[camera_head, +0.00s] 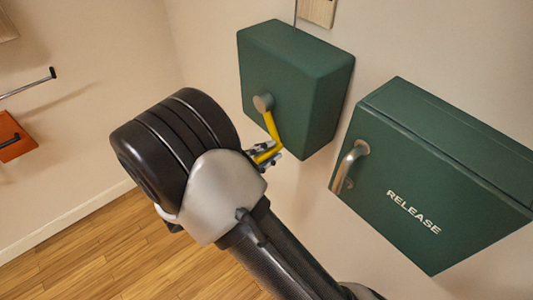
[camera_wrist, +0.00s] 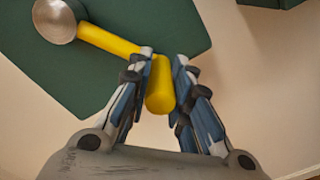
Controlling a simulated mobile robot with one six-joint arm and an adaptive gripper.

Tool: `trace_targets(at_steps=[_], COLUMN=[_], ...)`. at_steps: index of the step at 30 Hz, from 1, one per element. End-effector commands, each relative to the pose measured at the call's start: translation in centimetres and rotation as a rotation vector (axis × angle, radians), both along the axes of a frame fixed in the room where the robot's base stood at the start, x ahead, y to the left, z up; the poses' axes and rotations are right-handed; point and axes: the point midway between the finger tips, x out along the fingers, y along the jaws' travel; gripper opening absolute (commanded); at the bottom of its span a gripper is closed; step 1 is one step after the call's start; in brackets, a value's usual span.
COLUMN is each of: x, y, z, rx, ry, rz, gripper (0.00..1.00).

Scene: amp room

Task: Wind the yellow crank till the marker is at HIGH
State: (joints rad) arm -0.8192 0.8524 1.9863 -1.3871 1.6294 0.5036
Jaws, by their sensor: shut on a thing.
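The yellow crank (camera_head: 271,126) is on the front of a green box (camera_head: 282,75) on the wall. Its arm slopes down and slightly right from a round metal hub (camera_head: 263,102). My gripper (camera_head: 264,154) is at the crank's lower end, partly hidden behind my wrist in the head view. In the wrist view my gripper (camera_wrist: 160,65) has its fingers on both sides of the yellow handle (camera_wrist: 160,88), shut on it. The hub (camera_wrist: 55,20) is at the upper left there. No marker or HIGH label is readable in either view.
A green box labelled RELEASE (camera_head: 440,170) with a metal handle (camera_head: 349,165) is on the wall to the right, close to my arm. A wooden plate (camera_head: 318,10) is above the crank box. An orange box (camera_head: 14,138) and a rod (camera_head: 28,86) are at far left.

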Motion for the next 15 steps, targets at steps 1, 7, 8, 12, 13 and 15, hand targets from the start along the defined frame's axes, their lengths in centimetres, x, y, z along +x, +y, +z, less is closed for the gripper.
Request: trace_targets(at_steps=[1, 7, 8, 12, 13, 15], x=[0.01, 0.02, 0.02, 0.02, 0.03, 0.02], y=[0.04, 0.06, 0.06, 0.06, 0.06, 0.05], z=[-0.34, -0.32, -0.32, -0.23, -0.20, -0.16], rx=[0.006, 0.006, 0.006, 0.004, 0.004, 0.003], ry=[0.005, 0.005, 0.005, 0.004, 0.004, 0.003], rz=[0.002, 0.002, 0.004, 0.003, 0.003, 0.003], gripper=[0.00, 0.21, 0.23, 0.32, 0.34, 0.39])
